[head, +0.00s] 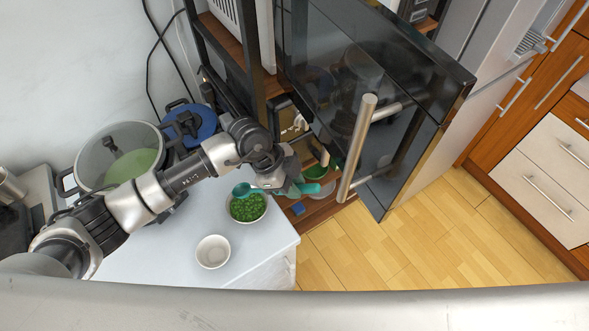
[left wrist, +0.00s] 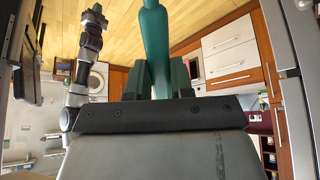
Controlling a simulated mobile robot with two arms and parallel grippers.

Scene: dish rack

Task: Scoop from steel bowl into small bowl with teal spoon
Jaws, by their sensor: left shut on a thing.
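The steel bowl (head: 247,221), full of small green pieces, stands near the right edge of the white counter. The small bowl (head: 213,251), white and apparently empty, stands in front of it, to the left. My left gripper (head: 286,184) is shut on the handle of the teal spoon (head: 242,189), to the right of the steel bowl. The spoon's head is over the bowl's back rim; I cannot tell if it touches the contents. In the left wrist view the teal handle (left wrist: 155,40) runs between the two dark fingers (left wrist: 156,82).
A large lidded pot (head: 122,150) and a blue pot (head: 190,124) stand behind my left arm. A dark glass door with a bar handle (head: 357,150) stands to the right of the gripper. Shelves with small items (head: 298,208) lie beside the counter. Front counter is clear.

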